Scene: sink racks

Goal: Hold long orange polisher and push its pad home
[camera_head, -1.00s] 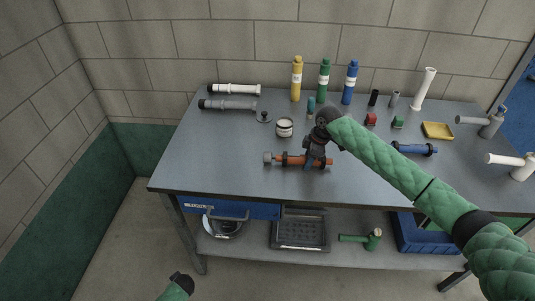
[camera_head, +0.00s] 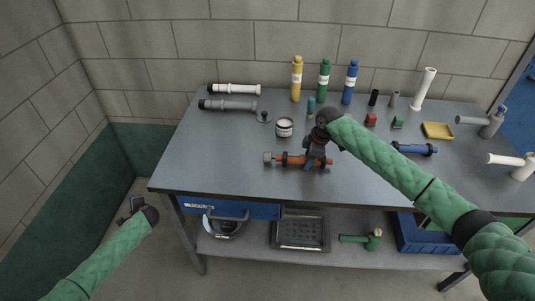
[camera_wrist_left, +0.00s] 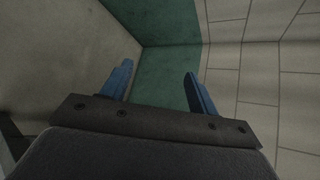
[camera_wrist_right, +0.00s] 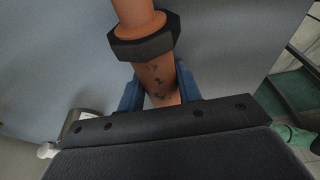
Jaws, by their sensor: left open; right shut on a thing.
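The long orange polisher (camera_head: 287,158) lies along the near part of the table, with dark collars and a grey pad (camera_head: 268,159) at its left end. I cannot tell how far the pad is seated. My right gripper (camera_head: 312,162) is shut on the polisher's body from above. In the right wrist view the orange body (camera_wrist_right: 160,78) sits between the blue fingers, with a black hexagonal collar (camera_wrist_right: 143,40) just beyond. My left gripper (camera_head: 135,203) is off the table's left front corner, lower than the tabletop. Its blue fingers (camera_wrist_left: 160,88) are open and empty.
A white jar (camera_head: 285,127) stands behind the polisher. Grey and white tubes (camera_head: 228,105) lie at the back left, and yellow, green and blue bottles (camera_head: 324,82) stand at the back. A blue tool (camera_head: 414,149) lies to the right. The table's left front area (camera_head: 205,170) is clear.

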